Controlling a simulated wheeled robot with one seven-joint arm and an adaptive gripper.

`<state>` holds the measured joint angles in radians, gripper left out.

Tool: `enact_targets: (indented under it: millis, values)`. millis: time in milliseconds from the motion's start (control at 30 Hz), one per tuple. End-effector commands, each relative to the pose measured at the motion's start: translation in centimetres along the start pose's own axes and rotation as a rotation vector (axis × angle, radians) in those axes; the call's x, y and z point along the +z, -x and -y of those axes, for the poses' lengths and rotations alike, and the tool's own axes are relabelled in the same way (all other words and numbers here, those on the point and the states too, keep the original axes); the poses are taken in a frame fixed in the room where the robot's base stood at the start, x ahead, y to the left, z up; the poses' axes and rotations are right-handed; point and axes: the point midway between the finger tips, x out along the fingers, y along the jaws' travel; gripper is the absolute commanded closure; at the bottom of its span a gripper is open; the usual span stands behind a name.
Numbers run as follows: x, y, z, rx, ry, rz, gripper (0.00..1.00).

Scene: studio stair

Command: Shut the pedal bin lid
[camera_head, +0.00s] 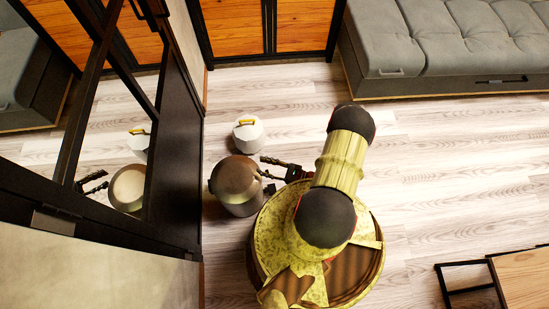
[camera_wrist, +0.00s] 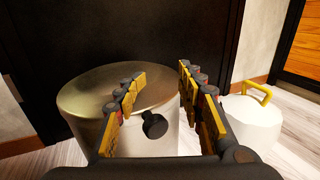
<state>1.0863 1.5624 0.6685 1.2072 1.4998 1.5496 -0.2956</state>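The metal pedal bin (camera_head: 243,207) stands on the floor beside the dark mirrored cabinet. Its round lid (camera_head: 235,177) is over the body; I cannot tell whether it is fully seated or slightly raised. In the wrist view the lid (camera_wrist: 92,96) is ahead of my fingers, with the bin body (camera_wrist: 165,143) below it. A dark round knob (camera_wrist: 153,125) shows in front of the body. My gripper (camera_head: 269,168) is at the bin's right side, close to the lid. In the wrist view its two fingers (camera_wrist: 158,95) are spread, with nothing held between them. Contact with the lid cannot be told.
A white canister (camera_head: 249,136) with a yellow handle stands just behind the bin. The dark mirrored cabinet (camera_head: 172,165) closes off the left side. A grey sofa (camera_head: 440,45) is at the back right and a wooden table (camera_head: 525,280) at the lower right. Floor between them is clear.

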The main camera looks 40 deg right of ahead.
Motion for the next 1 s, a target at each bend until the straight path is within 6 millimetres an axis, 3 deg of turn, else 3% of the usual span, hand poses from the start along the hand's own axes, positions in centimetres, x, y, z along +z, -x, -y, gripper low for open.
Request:
enact_targets:
  millis: [600,800,1000]
  values:
    - [0.0,9.0,0.1,-0.005,0.001,-0.001,0.62]
    - [-0.1,10.9,0.0,-0.003,0.0,-0.001,0.62]
    - [-0.1,11.5,0.0,-0.002,-0.001,-0.001,0.62]
